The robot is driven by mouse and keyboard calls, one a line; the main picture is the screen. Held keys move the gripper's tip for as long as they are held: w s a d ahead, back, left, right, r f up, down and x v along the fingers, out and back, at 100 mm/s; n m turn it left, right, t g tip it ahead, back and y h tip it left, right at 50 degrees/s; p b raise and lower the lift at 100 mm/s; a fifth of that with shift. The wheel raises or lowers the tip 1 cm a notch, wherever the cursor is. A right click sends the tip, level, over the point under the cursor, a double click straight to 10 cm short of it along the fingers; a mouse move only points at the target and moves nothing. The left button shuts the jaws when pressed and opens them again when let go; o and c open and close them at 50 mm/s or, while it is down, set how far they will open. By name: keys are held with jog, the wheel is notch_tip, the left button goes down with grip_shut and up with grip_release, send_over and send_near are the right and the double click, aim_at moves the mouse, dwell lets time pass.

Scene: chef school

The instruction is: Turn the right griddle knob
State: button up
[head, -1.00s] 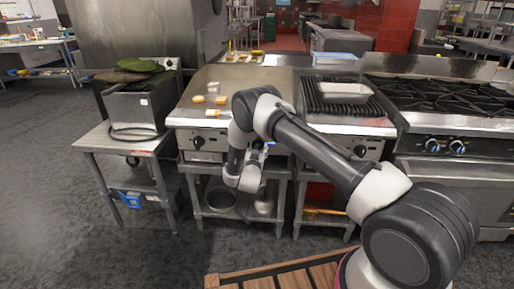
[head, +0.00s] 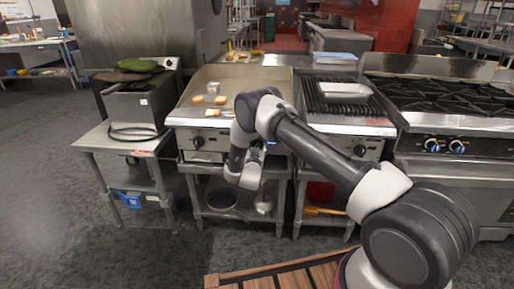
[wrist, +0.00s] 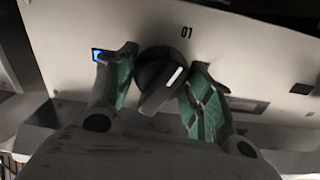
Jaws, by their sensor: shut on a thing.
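The griddle (head: 252,88) stands in the middle of the head view, with its front panel partly behind my arm. The right griddle knob (wrist: 160,78) shows in the wrist view as a dark round knob with a white mark, on a pale panel below the number 01. The mark is slanted. My gripper (wrist: 163,72) is shut on this knob, with one green-padded finger on each side. In the head view, my arm hides the knob and most of the gripper. The left griddle knob (head: 198,142) is dark and uncovered.
Several food pieces (head: 197,100) lie on the griddle. A grill (head: 345,107) with a pale tray on it and a burner range (head: 450,97) stand to the right. A fryer (head: 138,108) on a steel table is to the left. Open floor lies at the front left.

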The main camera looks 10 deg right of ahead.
jog(key=m, duration=0.6)
jog(key=shift+d, duration=0.1)
jog(key=shift+f+m, duration=0.15)
jog(key=shift+m, duration=2.55)
jog(key=shift+s, duration=0.1)
jog(key=o, duration=0.7)
jog(key=v, duration=1.2)
